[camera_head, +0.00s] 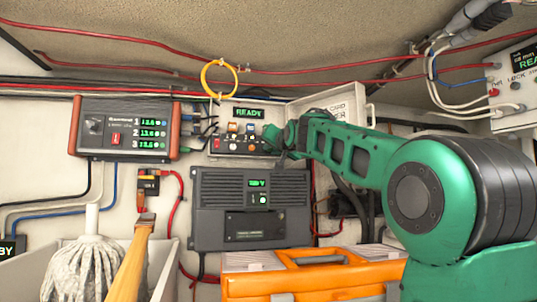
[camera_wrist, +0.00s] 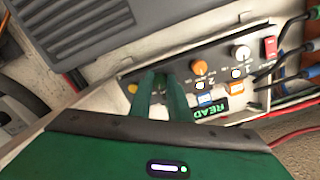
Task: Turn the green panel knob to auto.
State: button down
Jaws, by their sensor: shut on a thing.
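The control panel (camera_head: 217,133) is on the back wall, with a lit green READY display (camera_head: 249,113). My gripper (camera_head: 270,142) reaches its right part from the right. In the wrist view, the panel (camera_wrist: 220,66) appears turned, and my gripper (camera_wrist: 161,82) has its two green fingers at the panel face, beside the orange knob (camera_wrist: 199,67). The fingers are shut on what appears to be the green knob, which they mostly hide. Its pointer and the position marks around it cannot be read. A white knob (camera_wrist: 240,52) is farther right.
A red switch (camera_wrist: 270,47), a blue button (camera_wrist: 206,99) and an orange button (camera_wrist: 234,88) sit on the same panel. A grey charger box (camera_head: 219,205) is below, and a three-line meter (camera_head: 95,125) is to the left. An orange toolbox (camera_head: 300,285) stands below.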

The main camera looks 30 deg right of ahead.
jog(key=n, duration=0.5)
jog(key=shift+n, duration=0.4)
dwell(0.3)
jog(key=c, duration=1.7)
grip_release()
jog(key=shift+o, duration=0.2)
jog(key=shift+s, duration=0.15)
jog(key=v, duration=1)
jog(key=shift+s+a, duration=0.15)
jog(key=shift+s, duration=0.05)
